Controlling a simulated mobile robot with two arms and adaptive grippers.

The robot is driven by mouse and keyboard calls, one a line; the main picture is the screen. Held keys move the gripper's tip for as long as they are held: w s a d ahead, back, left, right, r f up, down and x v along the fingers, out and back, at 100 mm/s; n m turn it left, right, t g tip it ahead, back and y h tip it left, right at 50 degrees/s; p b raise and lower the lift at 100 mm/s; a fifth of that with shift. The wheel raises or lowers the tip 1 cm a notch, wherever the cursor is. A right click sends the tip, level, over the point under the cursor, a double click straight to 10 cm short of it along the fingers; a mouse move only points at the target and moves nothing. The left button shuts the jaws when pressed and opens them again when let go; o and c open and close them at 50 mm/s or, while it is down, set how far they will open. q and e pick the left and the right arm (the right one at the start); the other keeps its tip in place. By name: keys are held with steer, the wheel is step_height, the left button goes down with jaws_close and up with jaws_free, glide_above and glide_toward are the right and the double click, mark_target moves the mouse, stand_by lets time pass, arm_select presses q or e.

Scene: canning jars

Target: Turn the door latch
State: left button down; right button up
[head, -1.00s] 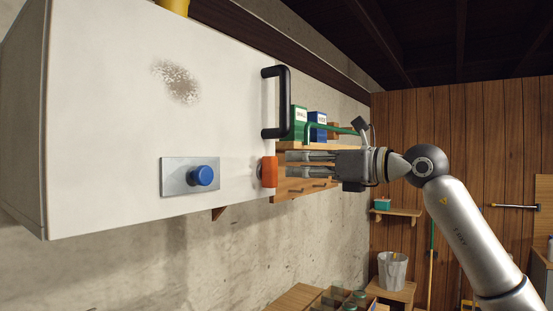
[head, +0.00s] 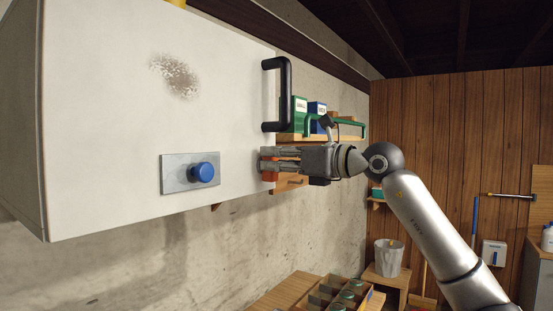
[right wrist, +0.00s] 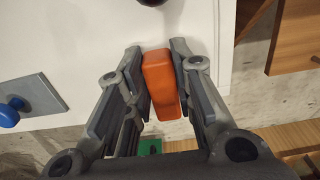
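The orange latch (head: 268,176) sits at the right edge of the white cabinet door (head: 120,100), below the black handle (head: 286,95). My right gripper (head: 268,160) is at the latch, pointing at the door, and partly hides it in the head view. In the right wrist view the orange latch (right wrist: 162,85) stands between the two fingers of my right gripper (right wrist: 158,60). The fingers are open on either side of it, with a gap visible at the left finger. Contact at the right finger cannot be told. My left gripper is not in view.
A blue knob (head: 203,172) on a metal plate (head: 176,174) is on the door, left of the latch. A shelf (head: 330,137) with green and blue boxes is behind my right gripper. A crate of jars (head: 335,292) and a bucket (head: 388,257) are lower down.

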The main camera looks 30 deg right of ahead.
jaws_close()
steer(key=shift+d+m, duration=0.15)
steer(key=shift+m, duration=0.65)
steer(key=m, duration=0.1)
steer(key=m+p, duration=0.1)
steer(key=m, duration=0.1)
steer(key=shift+w+d, duration=0.15)
steer(key=shift+d, duration=0.05)
steer(key=m, duration=0.4)
steer(key=f+m+p, duration=0.1)
steer(key=m, duration=0.3)
steer(key=d+m, duration=0.1)
steer(key=m, duration=0.4)
steer(key=shift+w+f, duration=0.2)
steer(key=shift+f, duration=0.15)
steer(key=shift+m, duration=0.3)
